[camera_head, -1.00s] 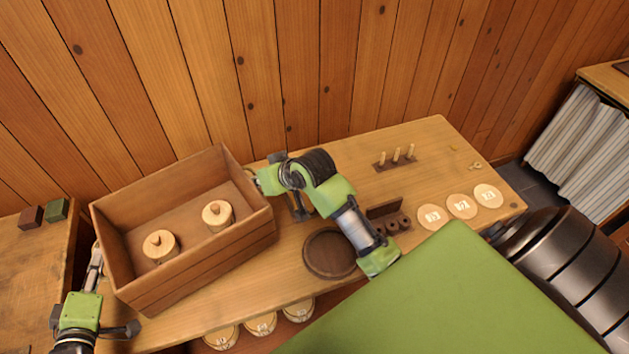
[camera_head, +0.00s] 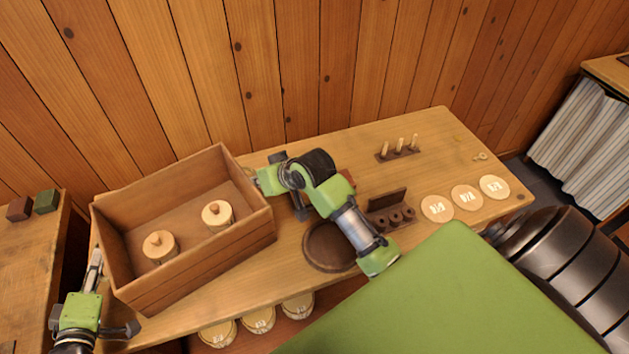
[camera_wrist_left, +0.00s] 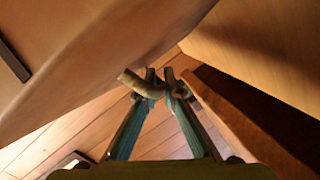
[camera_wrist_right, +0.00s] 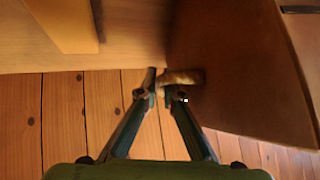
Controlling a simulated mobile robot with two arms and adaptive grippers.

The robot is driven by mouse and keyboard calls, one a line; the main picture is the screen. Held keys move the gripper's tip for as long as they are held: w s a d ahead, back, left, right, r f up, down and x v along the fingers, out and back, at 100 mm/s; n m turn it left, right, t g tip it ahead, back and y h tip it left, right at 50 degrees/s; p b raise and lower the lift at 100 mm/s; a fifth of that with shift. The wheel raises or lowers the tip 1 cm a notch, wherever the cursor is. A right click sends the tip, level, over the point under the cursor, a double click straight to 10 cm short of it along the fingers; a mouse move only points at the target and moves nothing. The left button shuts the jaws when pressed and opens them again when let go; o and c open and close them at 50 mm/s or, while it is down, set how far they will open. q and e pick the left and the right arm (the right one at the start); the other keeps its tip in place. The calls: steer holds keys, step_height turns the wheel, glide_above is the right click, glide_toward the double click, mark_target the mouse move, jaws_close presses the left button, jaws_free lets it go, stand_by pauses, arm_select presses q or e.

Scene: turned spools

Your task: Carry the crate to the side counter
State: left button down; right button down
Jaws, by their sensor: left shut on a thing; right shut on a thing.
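The brown wooden crate (camera_head: 195,269) is at the left of the head view, over the workbench, with two pale turned spools (camera_head: 160,247) (camera_head: 217,215) standing inside. My left gripper (camera_head: 97,262) is at its left end; in the left wrist view its fingers (camera_wrist_left: 158,88) are shut on a handle of the crate (camera_wrist_left: 90,70). My right gripper (camera_head: 260,181) is at its right end; in the right wrist view its fingers (camera_wrist_right: 160,88) are shut on the other handle, beside the crate wall (camera_wrist_right: 240,60). The crate looks level; the gap beneath it is hidden.
The workbench (camera_head: 450,140) holds a peg rack (camera_head: 398,152), a round dark tray (camera_head: 325,246), a holed block and several labelled discs (camera_head: 437,208). One counter (camera_head: 30,260) with two small blocks is at left; another (camera_head: 605,78) with a striped curtain is at far right. A plank wall stands behind.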

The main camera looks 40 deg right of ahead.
arm_select(q)
steer(key=c, duration=2.5)
jaws_free()
steer(key=shift+f, duration=0.2)
arm_select(e)
steer(key=c, duration=2.5)
jaws_free()
steer(key=shift+d+f, duration=0.1)
steer(key=shift+f, duration=0.15)
steer(key=shift+c, duration=0.2)
arm_select(q)
steer(key=o, duration=0.3)
arm_select(e)
steer(key=o, duration=0.4)
steer(key=shift+r, duration=0.1)
steer(key=shift+c, duration=0.2)
arm_select(q)
steer(key=shift+r, duration=0.1)
steer(key=shift+s, duration=0.15)
steer(key=v, duration=0.7)
steer(key=shift+s+a+r, duration=0.1)
steer(key=shift+s+a, duration=0.1)
steer(key=shift+s, duration=0.15)
arm_select(e)
steer(key=v, duration=1.2)
arm_select(q)
steer(key=shift+s, duration=0.1)
arm_select(e)
steer(key=shift+s, duration=0.15)
